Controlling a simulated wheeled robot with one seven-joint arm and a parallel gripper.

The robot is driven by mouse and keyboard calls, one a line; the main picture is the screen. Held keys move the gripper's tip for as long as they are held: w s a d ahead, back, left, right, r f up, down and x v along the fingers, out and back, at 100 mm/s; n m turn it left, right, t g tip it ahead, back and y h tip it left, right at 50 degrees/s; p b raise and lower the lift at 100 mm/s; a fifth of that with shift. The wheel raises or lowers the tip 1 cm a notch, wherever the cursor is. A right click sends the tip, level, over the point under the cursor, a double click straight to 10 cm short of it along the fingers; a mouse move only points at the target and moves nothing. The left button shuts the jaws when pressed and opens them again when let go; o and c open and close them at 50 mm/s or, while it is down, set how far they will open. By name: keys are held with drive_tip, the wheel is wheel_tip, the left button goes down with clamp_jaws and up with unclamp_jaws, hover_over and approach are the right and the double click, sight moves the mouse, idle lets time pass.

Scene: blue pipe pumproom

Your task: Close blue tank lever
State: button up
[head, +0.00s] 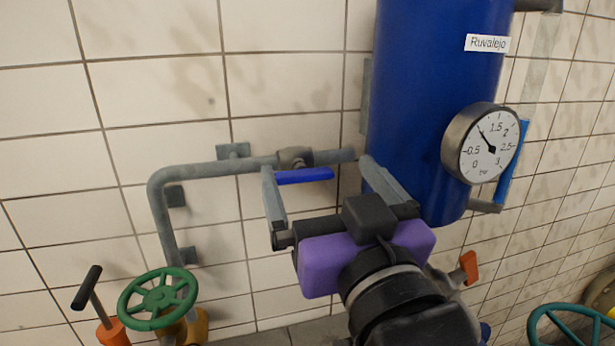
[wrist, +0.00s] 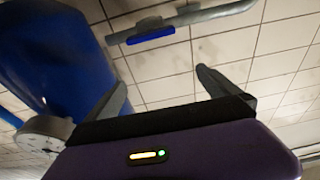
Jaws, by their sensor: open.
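The blue lever (head: 304,176) sits on the valve of the grey pipe (head: 225,166) left of the blue tank (head: 425,100). Nothing is between the fingers.
A round pressure gauge (head: 482,145) is on the tank's front. A green handwheel (head: 158,299) and a black-handled lever (head: 87,288) are low at the left. An orange handle (head: 469,267) and teal handwheel (head: 572,326) are low at the right. The tiled wall (head: 290,90) lies behind the pipe.

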drive_tip(key=g+h, duration=0.1)
drive_tip(key=g, duration=0.1)
approach(306, 180)
drive_tip(key=w, duration=0.2)
drive_tip(key=shift+a+p+x, duration=0.2)
drive_tip(key=shift+p+x, duration=0.65)
drive_tip(key=shift+x, duration=2.9)
drive_tip(key=shift+s, duration=0.1)
drive_tip(key=c, duration=1.3)
